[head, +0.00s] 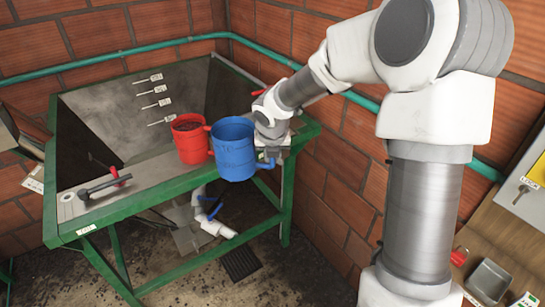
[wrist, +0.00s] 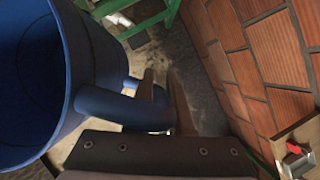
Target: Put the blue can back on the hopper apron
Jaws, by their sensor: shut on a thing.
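The blue can (head: 234,150) is upright at the front right of the hopper apron (head: 140,180), overlapping its green front edge in the head view. I cannot tell whether its base touches the apron. My gripper (head: 268,158) is at the can's right side, shut on its handle. In the wrist view the blue can (wrist: 30,75) fills the left, open top visible. Its handle (wrist: 115,107) reaches to my gripper's fingers (wrist: 165,100). The can seems empty where I see inside; its bottom is dark.
A red can (head: 190,140) with dark contents stands on the apron just left of the blue can. A dark lever (head: 100,187) lies at the apron's left. The hopper basin opens behind. Brick walls and a green pipe (head: 130,52) close off the corner. A shelf with a metal tray (head: 489,280) is at right.

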